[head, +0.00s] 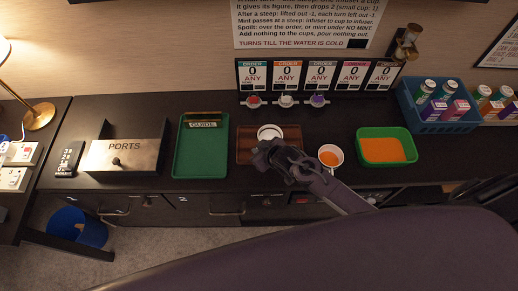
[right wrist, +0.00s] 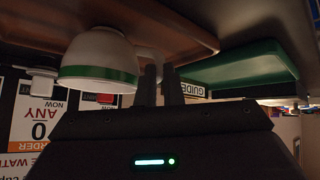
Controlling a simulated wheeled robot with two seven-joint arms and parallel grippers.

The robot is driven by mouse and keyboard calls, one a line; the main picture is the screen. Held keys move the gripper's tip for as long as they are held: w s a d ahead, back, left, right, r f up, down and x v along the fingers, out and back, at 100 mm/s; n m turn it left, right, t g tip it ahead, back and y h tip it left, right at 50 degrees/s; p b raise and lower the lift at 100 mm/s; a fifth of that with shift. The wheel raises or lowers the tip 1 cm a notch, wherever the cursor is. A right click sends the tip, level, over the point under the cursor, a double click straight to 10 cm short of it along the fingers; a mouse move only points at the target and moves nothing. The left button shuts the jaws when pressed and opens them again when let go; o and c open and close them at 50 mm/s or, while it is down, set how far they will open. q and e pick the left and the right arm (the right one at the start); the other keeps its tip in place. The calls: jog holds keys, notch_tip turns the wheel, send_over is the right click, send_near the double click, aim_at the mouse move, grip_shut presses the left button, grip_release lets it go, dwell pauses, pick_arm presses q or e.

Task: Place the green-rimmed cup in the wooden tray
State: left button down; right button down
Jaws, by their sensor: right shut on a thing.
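The green-rimmed cup (right wrist: 98,62) is white with a green band and shows upside down in the right wrist view, with the tray beyond its base. In the head view the cup (head: 269,131) is upright over the right part of the wooden tray (head: 243,150). My right gripper (right wrist: 163,82) is shut on the cup's handle side; it also shows in the head view (head: 268,150), in front of the cup and partly hiding it. Whether the cup's base touches the tray is hard to tell. My left gripper is not in view.
A white cup with orange contents (head: 331,156) stands right of the wooden tray, and a green bin of orange stuff (head: 386,149) further right. A green tray with a GUIDE label (head: 201,155) is on the left. Several cards (head: 320,75) stand behind, with small coloured items before them.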

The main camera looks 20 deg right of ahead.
jog(key=c, duration=1.6)
grip_release()
jog(key=shift+f, duration=0.1)
jog(key=shift+o, duration=0.2)
jog(key=v, duration=1.2)
jog(key=shift+b, duration=0.3)
jog(key=shift+r, duration=0.2)
